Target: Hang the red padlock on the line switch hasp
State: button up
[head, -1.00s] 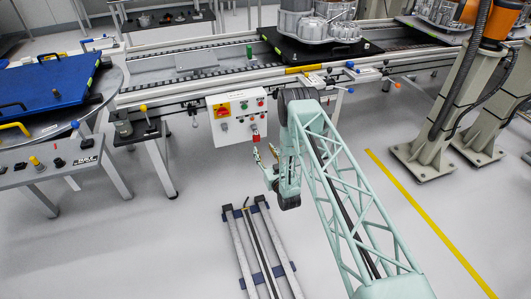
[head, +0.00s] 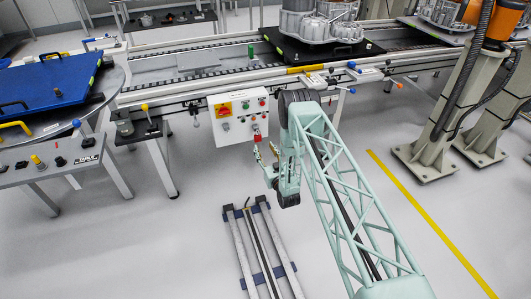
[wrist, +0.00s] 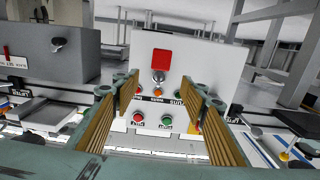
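The red padlock (head: 257,139) is at the lower right of the white control box (head: 226,138), with its red body low. In the wrist view, which appears upside down, the padlock (wrist: 161,57) shows its red body above a grey part, in front of the box. The line switch (head: 223,109), a red knob on a yellow plate, is at the box's upper left; in the wrist view my right-hand finger mostly hides it. My gripper (head: 266,151) is just below and right of the padlock, fingers apart. In the wrist view the padlock appears between the fingertips, with gaps on both sides.
The conveyor (head: 200,82) runs behind the box. A black pallet (head: 310,50) with metal housings stands on it. A low rail frame (head: 247,232) lies on the floor below my gripper. A table with a blue plate (head: 45,85) is at the left.

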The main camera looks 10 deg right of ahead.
aim_at(258, 135)
jog(key=shift+w+a+b, duration=0.2)
jog(key=shift+w+b, duration=0.25)
jog(key=shift+w, duration=1.45)
jog(key=shift+w+a+b, duration=0.25)
jog(key=shift+w+b, duration=0.2)
jog(key=shift+w, duration=1.45)
jog(key=shift+w+a+b, duration=0.2)
jog(key=shift+w+b, duration=0.25)
jog(key=shift+w, duration=1.45)
jog(key=shift+c, duration=0.7)
jog(key=c, duration=0.9)
